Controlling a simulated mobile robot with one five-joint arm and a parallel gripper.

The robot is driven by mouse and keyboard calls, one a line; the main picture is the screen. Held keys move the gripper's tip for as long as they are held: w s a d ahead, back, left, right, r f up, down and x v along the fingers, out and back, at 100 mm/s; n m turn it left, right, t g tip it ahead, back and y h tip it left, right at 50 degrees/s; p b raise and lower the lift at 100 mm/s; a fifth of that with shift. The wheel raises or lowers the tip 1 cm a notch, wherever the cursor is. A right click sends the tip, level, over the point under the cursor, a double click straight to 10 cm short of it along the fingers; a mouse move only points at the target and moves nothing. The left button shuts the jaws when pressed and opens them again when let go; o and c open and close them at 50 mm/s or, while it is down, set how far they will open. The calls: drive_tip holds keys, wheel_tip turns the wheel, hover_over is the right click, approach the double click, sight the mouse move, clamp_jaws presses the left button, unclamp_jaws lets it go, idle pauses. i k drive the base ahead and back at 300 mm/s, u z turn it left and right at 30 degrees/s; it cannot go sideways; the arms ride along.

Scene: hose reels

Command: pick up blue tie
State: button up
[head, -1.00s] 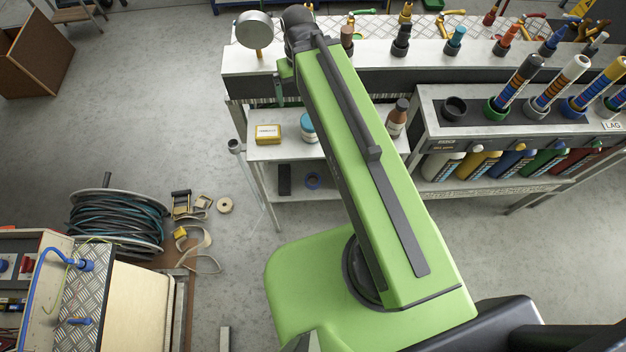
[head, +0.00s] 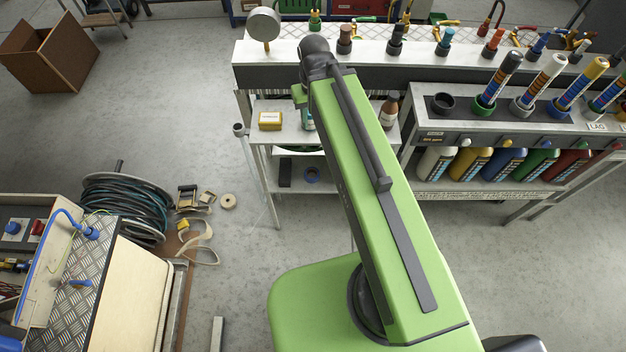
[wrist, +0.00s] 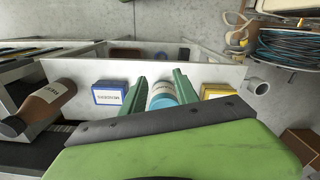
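No object is clearly a blue tie. Blue candidates are a blue ring (head: 311,174) on the lower shelf and blue fittings (head: 91,233) on the chequer-plate bench at left. My gripper (wrist: 159,76) shows in the wrist view as two green fingers, spread apart above the shelf. Between them, farther off, a light-blue jar (wrist: 162,93) shows; I see no contact. A blue box (wrist: 109,93) lies left of the fingers and a yellow box (wrist: 216,90) right of them. In the head view my arm hides the fingers and most of the jar.
The steel shelf (head: 345,142) also bears a brown bottle (head: 388,112). A rack of upright markers (head: 500,78) stands to the right. A hose reel (head: 125,205) and tan straps (head: 200,240) are at left. Open floor (head: 160,115) lies between the reel and the shelf.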

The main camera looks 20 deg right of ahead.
sight(310, 180)
drive_tip(key=u, duration=0.1)
drive_tip(key=k, duration=0.15)
drive_tip(key=u, duration=3.35)
drive_tip(key=k, duration=1.55)
drive_tip(key=u, duration=0.15)
